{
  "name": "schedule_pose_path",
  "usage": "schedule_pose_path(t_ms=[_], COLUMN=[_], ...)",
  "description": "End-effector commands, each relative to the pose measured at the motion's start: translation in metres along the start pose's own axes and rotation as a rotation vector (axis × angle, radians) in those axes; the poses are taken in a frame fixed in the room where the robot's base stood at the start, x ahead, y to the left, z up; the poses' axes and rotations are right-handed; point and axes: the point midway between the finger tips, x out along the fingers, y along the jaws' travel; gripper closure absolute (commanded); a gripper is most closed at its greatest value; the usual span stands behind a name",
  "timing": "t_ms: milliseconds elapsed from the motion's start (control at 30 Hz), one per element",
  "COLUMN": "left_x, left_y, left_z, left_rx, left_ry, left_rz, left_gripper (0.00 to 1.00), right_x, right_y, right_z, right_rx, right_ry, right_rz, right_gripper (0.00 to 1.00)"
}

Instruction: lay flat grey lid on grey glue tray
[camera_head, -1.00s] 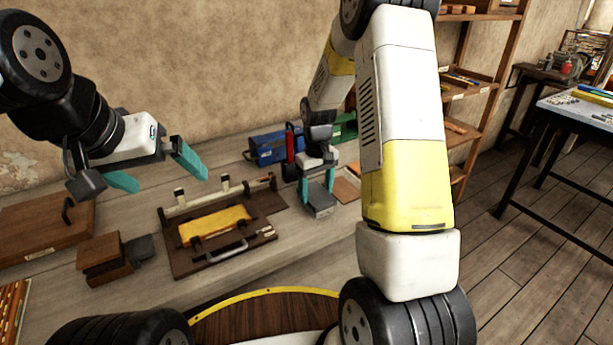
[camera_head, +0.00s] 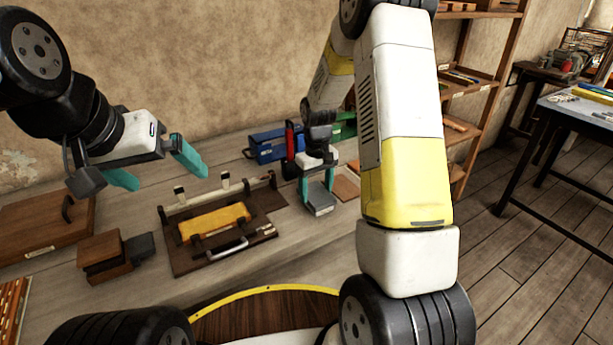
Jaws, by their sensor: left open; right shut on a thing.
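My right gripper (camera_head: 317,186) points down at the back of the bench, its teal fingers shut on a grey piece. A grey, flat-topped block shape (camera_head: 321,203) shows at and just below the fingertips. I take it to be the grey lid at the grey glue tray, but I cannot tell the two apart or see whether they touch. My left gripper (camera_head: 155,178) is open and empty, raised above the left part of the bench.
A dark wooden press board with a yellow pad (camera_head: 214,221) and metal handle lies mid-bench. A brown wooden block (camera_head: 103,259) with a dark grey piece (camera_head: 139,247) is left of it. A blue box (camera_head: 268,146) stands behind; a brown board (camera_head: 346,189) lies right of the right gripper.

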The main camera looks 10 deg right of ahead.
Motion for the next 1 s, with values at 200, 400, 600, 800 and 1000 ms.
schedule_pose_path(t_ms=[200,400,600,800,1000], left_x=[0.0,0.0,0.0,0.0,0.0], left_y=[0.0,0.0,0.0,0.0,0.0], left_z=[0.0,0.0,0.0,0.0,0.0], left_rx=[0.0,0.0,0.0,0.0,0.0], left_ry=[0.0,0.0,0.0,0.0,0.0], left_rz=[0.0,0.0,0.0,0.0,0.0], left_gripper=[0.0,0.0,0.0,0.0,0.0], right_x=[0.0,-0.0001,-0.0001,0.0001,0.0001], right_y=[0.0,0.0,0.0,0.0,0.0], right_z=[0.0,0.0,0.0,0.0001,0.0001], right_rx=[0.0,0.0,0.0,0.0,0.0], right_ry=[0.0,0.0,0.0,0.0,0.0], right_rz=[0.0,0.0,0.0,0.0,0.0], right_gripper=[0.75,0.27,0.08,0.0,0.0])
